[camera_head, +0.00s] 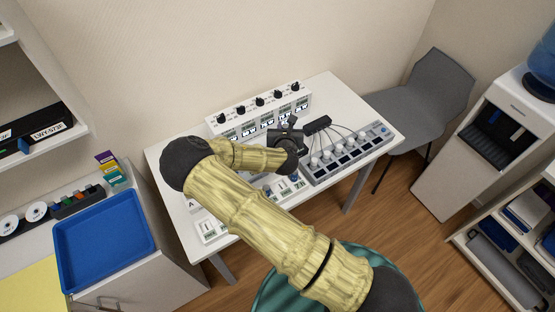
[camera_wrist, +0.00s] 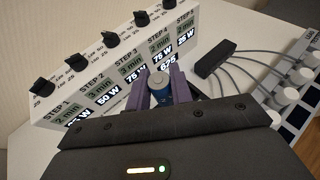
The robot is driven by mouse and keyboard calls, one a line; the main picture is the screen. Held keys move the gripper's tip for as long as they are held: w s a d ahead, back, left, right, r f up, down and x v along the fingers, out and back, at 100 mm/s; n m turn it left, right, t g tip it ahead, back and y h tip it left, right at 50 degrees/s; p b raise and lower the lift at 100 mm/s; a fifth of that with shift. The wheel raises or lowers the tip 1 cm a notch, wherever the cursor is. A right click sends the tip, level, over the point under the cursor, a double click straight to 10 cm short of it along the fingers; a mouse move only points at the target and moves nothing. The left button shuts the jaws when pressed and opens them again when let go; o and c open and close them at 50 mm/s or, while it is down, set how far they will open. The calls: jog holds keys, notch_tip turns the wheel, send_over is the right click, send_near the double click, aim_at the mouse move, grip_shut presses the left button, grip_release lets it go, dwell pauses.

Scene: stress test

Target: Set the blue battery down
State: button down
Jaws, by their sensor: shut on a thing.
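In the wrist view, the blue battery (camera_wrist: 159,88) stands upright between the two purple fingers of my gripper (camera_wrist: 160,92). It has a pale round top, and its lower part is hidden by the gripper's dark body. My gripper is shut on it. In the head view, my gripper (camera_head: 290,140) is over the white table, in front of the white panel, and the battery cannot be made out there.
A white panel with black knobs and step labels (camera_head: 259,110) stands at the table's back. A black hub (camera_head: 318,124) with cables and a grey bank (camera_head: 346,154) of several round white-topped pieces lie to the right. Small white trays (camera_head: 212,230) lie at the table's front left. A blue tray (camera_head: 104,240) is on the left cabinet.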

jog(key=shift+w+a+f, duration=0.1)
jog(key=shift+a, duration=0.55)
jog(key=shift+w+a+f, duration=0.1)
jog(key=shift+a, duration=0.5)
jog(key=shift+f+p, duration=0.65)
jog(key=shift+f, duration=2.45)
notch_tip(320, 180, down, 3)
jog(key=shift+f+p, duration=0.15)
jog(key=shift+p, duration=0.35)
jog(key=shift+f, duration=0.2)
